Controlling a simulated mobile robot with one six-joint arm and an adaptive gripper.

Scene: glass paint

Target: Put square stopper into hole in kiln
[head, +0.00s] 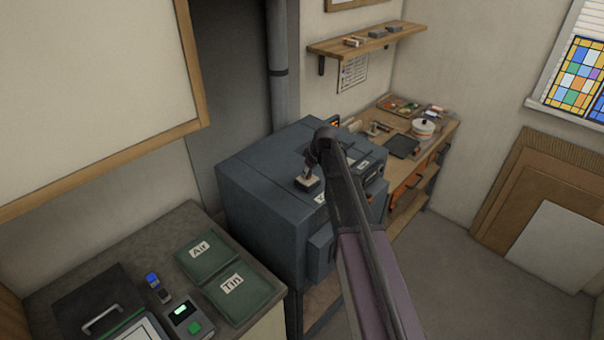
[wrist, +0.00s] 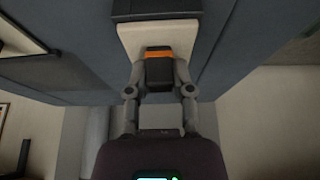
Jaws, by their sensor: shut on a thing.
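The kiln (head: 265,175) is a large blue-grey box in the middle of the head view. My gripper (head: 308,173) is above its top, pointing down. In the wrist view my gripper (wrist: 158,75) grips the stopper's dark handle with an orange band; the pale block (wrist: 160,38) of the stopper lies beyond, against a dark square part (wrist: 170,9). The kiln's top (wrist: 70,45) fills the background there. The hole is not visible, and I cannot tell whether the stopper is seated.
A flue pipe (head: 281,75) rises behind the kiln. A wooden workbench (head: 440,135) with tools and a pot stands to the right, under a shelf (head: 367,41). A counter (head: 195,222) with green pads labelled Air and Tin is at lower left. Floor (head: 470,265) is clear at right.

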